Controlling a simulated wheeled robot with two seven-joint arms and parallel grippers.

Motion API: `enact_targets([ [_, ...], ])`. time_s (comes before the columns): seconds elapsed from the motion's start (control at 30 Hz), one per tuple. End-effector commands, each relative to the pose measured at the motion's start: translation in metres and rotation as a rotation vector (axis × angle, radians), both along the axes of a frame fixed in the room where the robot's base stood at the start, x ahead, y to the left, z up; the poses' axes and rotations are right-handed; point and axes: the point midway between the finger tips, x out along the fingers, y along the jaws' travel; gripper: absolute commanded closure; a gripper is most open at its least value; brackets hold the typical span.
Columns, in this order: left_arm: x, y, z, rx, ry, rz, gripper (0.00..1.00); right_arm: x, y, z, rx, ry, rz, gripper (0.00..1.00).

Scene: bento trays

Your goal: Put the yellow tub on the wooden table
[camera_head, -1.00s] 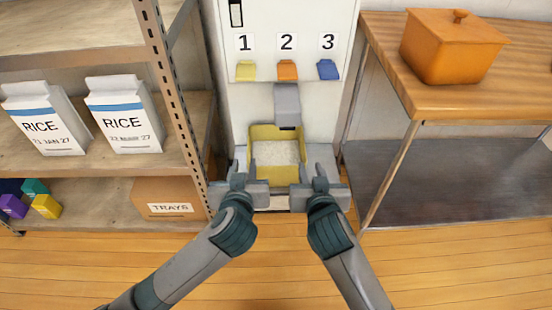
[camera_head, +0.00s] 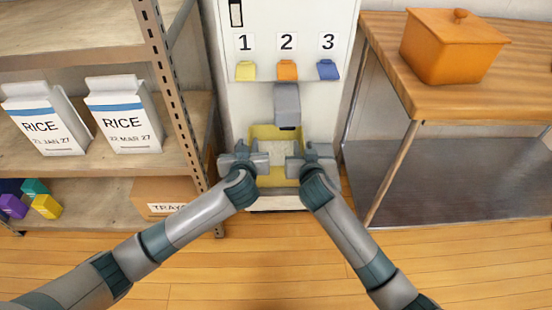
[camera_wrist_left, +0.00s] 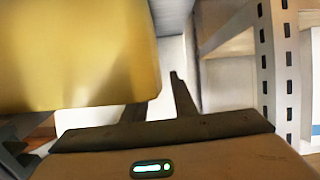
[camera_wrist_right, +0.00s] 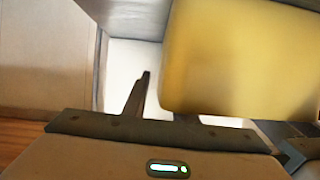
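The yellow tub (camera_head: 275,132) stands upright at the foot of the white dispenser, below its grey spout, with white grains inside. My left gripper (camera_head: 241,157) is at the tub's left side and my right gripper (camera_head: 311,157) at its right side. In the left wrist view the tub wall (camera_wrist_left: 75,55) is close and hides part of one finger; the other finger is apart from it. The right wrist view shows the same with the tub (camera_wrist_right: 240,60). Both grippers look open; contact with the tub cannot be told. The wooden table (camera_head: 465,97) is at the right.
An orange lidded pot (camera_head: 450,48) stands on the wooden table. The white dispenser (camera_head: 290,15) has yellow, orange and blue tabs under numbers 1 to 3. A shelf (camera_head: 165,85) at the left holds rice cartons (camera_head: 125,118) and a trays box (camera_head: 165,192). The table's front part is clear.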

Motion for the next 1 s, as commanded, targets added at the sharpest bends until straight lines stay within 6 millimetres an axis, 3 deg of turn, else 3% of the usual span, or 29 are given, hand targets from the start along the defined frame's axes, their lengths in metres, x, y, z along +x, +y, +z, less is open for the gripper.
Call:
enact_targets([
  [0.33,0.0021,0.0002,-0.0011,0.001,0.0,0.0,0.75,0.0019,0.0001,-0.0011,0.0,0.0,0.0,0.75],
  [0.43,0.002,0.0002,-0.0011,0.001,0.0,0.0,0.99,0.0019,0.0001,-0.0011,0.0,0.0,0.0,0.99],
  [0.47,0.002,0.0002,-0.0011,0.001,0.0,0.0,1.0,0.0018,0.0001,-0.0011,0.0,0.001,0.0,1.0],
  [1.0,0.0021,0.0007,-0.001,0.001,0.0,0.001,1.0,0.0018,-0.0002,-0.0012,0.0,0.001,-0.001,1.0],
])
